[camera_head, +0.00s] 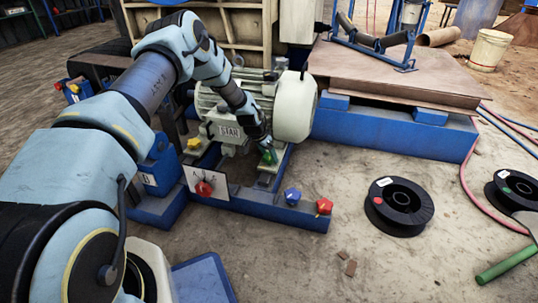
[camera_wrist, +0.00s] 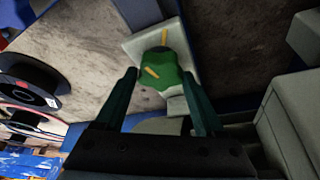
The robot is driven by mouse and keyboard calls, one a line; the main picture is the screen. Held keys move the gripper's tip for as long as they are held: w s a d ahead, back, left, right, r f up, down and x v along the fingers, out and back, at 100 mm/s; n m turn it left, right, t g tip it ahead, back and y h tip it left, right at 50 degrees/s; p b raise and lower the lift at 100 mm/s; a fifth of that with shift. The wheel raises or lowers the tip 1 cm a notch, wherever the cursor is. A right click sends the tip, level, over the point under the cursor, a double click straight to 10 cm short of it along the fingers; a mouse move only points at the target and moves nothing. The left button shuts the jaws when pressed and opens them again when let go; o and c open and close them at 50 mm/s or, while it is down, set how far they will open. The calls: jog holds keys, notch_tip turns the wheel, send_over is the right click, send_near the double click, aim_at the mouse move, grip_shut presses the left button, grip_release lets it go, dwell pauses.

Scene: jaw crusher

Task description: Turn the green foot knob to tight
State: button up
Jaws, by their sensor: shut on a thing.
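The green foot knob (camera_wrist: 172,80) sits on a pale foot plate (camera_wrist: 143,47), between the two dark fingers of my gripper (camera_wrist: 160,73). A short yellow mark on the knob lies slantwise, and a second yellow mark (camera_wrist: 165,37) stands beyond the knob at the plate; the two do not line up. In the head view my gripper (camera_head: 268,149) reaches down to the green knob (camera_head: 270,157) at the motor's foot. The fingers are shut on the knob. Any lettering around it cannot be read.
The motor (camera_head: 240,103) with its pale end cover stands just behind my gripper. Red (camera_head: 323,206) and blue (camera_head: 292,196) knobs sit on the blue frame (camera_head: 255,206) in front. Another red knob (camera_head: 204,188) is on a white plate. A black spool (camera_head: 398,205) lies on the floor at right.

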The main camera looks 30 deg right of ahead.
aim_at(268, 156)
jog(key=m+g+b, duration=0.1)
jog(key=m, duration=0.2)
jog(key=shift+w+a+f, duration=0.1)
jog(key=shift+w+f, duration=0.05)
jog(key=shift+m+g+b, duration=0.6)
jog(key=shift+m+b, duration=0.2)
jog(key=shift+m, duration=0.6)
jog(key=o, duration=1.3)
jog(key=shift+o, duration=0.2)
notch_tip(268, 156, up, 10)
jog(key=p, duration=0.4)
